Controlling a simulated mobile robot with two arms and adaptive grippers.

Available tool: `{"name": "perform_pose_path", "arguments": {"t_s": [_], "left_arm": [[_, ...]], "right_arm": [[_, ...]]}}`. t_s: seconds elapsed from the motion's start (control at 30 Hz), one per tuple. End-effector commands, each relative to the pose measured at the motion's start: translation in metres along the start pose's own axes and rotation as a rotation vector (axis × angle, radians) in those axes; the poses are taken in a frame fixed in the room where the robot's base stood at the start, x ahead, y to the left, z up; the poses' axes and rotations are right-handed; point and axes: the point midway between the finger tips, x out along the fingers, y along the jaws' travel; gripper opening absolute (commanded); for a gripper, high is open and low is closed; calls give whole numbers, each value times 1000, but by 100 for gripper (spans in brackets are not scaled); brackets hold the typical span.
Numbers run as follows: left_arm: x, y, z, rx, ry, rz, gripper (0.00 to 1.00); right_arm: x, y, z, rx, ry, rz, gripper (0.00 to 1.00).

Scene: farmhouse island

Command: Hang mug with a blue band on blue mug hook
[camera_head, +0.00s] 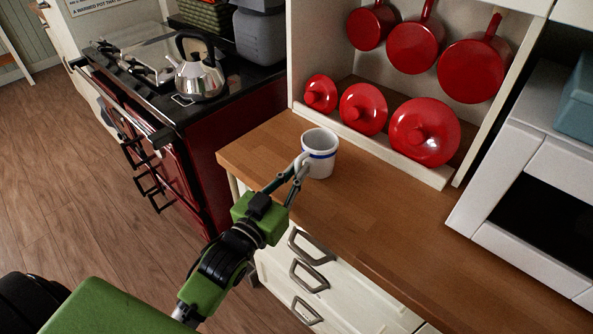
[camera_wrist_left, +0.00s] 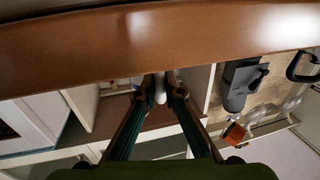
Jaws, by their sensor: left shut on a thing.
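The white mug with a blue band (camera_head: 321,163) is upright on the wooden counter, or just above it, near its left end; I cannot tell if it touches. My left gripper (camera_head: 296,171) reaches in from below and is shut on the mug's handle, at the mug's near left side. In the left wrist view, the two fingers (camera_wrist_left: 160,88) close around a small white piece that looks like the handle; the rest of the mug is hidden there. I see no blue mug hook in either view. My right gripper is not in view.
Red lids (camera_head: 425,132) lean in a row behind a white ledge (camera_head: 380,148), with red pans (camera_head: 415,45) hanging above. A kettle (camera_head: 197,75) stands on the stove at left. A white appliance (camera_head: 530,150) stands at right. The wooden counter (camera_head: 400,215) is clear right of the mug.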

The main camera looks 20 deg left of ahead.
Motion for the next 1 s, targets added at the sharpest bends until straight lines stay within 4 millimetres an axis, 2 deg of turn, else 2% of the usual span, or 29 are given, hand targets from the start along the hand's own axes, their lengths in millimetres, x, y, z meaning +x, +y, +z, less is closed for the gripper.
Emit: {"name": "perform_pose_path", "arguments": {"t_s": [0.03,0.1,0.53,0.67,1.0], "left_arm": [[0,0,2,0,-1,0,11],[0,0,2,0,-1,0,26],[-3,0,-1,0,-2,0,26],[-18,0,1,0,-3,-1,26],[-77,0,2,0,-5,-1,26]], "right_arm": [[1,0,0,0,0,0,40],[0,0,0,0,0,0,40],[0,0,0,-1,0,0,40],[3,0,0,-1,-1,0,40],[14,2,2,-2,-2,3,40]]}}
